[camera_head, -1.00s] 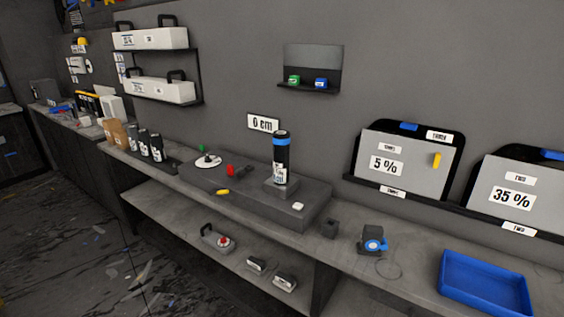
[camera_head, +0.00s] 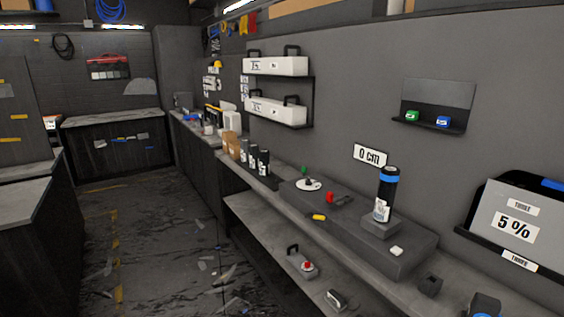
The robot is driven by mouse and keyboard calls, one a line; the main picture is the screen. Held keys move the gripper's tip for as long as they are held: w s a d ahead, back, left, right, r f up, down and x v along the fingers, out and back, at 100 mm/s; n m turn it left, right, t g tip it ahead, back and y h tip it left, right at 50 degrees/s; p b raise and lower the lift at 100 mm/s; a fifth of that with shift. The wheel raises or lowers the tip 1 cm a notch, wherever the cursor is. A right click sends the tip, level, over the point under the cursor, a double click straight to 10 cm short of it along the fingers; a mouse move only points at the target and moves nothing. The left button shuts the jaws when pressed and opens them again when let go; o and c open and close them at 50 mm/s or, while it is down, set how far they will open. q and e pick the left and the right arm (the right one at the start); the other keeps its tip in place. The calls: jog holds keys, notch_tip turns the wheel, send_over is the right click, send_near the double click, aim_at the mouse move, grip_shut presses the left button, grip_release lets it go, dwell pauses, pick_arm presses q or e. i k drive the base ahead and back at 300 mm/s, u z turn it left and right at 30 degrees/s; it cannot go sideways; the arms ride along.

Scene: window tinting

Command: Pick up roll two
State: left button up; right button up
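No label reading "two" can be made out, so I cannot tell which thing is roll two. A black cylinder with a blue band (camera_head: 388,190) stands upright on a grey block on the bench, below a "0 cm" sign (camera_head: 370,156). Several smaller dark cylinders with pale labels (camera_head: 254,158) stand upright farther left on the bench. Two long white cases with black handles sit on wall shelves, an upper one (camera_head: 276,66) and a lower one (camera_head: 276,109); their labels are too small to read. Neither of my grippers is in view.
The long wall bench (camera_head: 345,245) has a lower shelf holding a red-knobbed tool (camera_head: 302,262). Open floor (camera_head: 165,235) with scattered scraps lies left of the bench, with a dark counter (camera_head: 35,200) at the far left.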

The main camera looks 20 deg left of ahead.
aim_at(390, 175)
jog(key=u, duration=1.85)
jog(key=i, duration=2.1)
jog(key=u, duration=1.6)
jog(key=i, duration=1)
jog(key=z, duration=3.05)
